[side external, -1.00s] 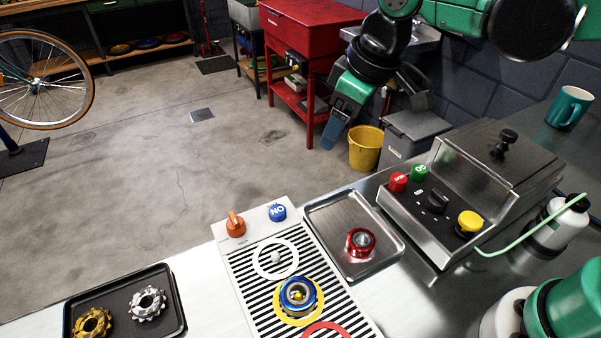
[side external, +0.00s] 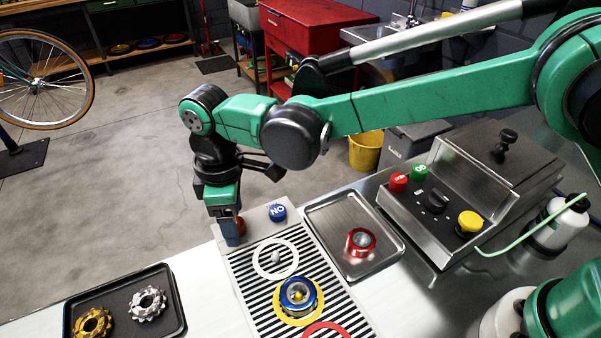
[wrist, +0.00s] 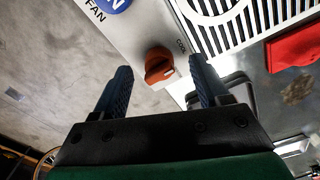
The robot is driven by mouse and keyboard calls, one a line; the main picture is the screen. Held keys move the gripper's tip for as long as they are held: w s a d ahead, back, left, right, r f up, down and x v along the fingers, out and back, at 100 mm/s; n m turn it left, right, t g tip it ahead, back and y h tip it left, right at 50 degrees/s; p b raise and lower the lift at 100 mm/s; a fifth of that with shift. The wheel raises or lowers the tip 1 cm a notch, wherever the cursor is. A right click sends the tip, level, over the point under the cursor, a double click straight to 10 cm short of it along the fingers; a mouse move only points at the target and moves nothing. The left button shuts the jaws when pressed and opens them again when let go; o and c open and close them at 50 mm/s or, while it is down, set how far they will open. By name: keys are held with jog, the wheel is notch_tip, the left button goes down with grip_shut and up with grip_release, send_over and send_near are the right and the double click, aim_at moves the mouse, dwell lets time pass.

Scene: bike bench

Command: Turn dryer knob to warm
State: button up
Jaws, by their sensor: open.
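The orange dryer knob (wrist: 159,66) sits on a light panel in the wrist view, with a pale mark on it and the word COOL beside it. No WARM label can be read. In the side external view only a sliver of the knob (side external: 241,226) shows behind my fingers. My gripper (side external: 229,238) points down over the panel's far left corner. In the wrist view its two dark ribbed fingers are apart, one on each side of the knob, with visible gaps. Whether the tips are down at knob height is hard to tell.
A blue fan button (side external: 277,212) stands close to the right of the knob. The striped dryer bed (side external: 243,277) holds a blue ringed part (side external: 298,294). A metal tray (side external: 328,213) lies to the right, a black tray (side external: 180,318) with two sprockets to the left.

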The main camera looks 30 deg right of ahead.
jog(key=shift+f, duration=0.4)
grip_shut()
jog(key=m, duration=1.2)
jog(key=shift+m, duration=0.3)
dwell(0.5)
